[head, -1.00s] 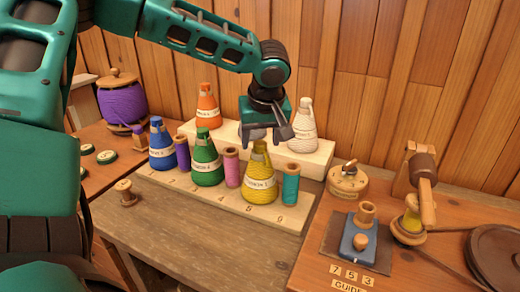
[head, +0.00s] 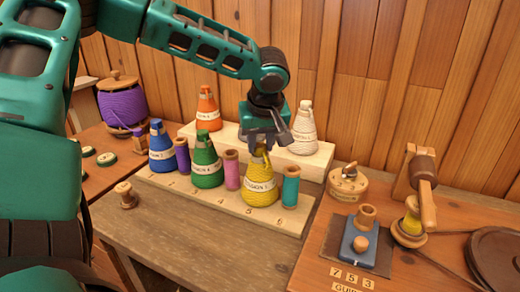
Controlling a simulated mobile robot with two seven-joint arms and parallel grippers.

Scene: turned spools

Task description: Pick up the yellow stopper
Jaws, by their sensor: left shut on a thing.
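The yellow stopper (head: 260,153) is the narrow top of the yellow cone-shaped bottle (head: 261,197), which stands upright on the front wooden rack between the pink and teal spools. My left gripper (head: 259,145) reaches down from above and is shut on the stopper. Its fingers hide part of the stopper. The bottle still stands on the rack, and I cannot tell any gap between it and the stopper. My right gripper is not in view.
Green (head: 205,172) and blue (head: 161,155) bottles, with pink (head: 232,170), purple (head: 182,156) and teal (head: 291,187) spools, stand close by on the rack. Orange (head: 208,108) and white (head: 303,132) bottles stand on the raised step behind.

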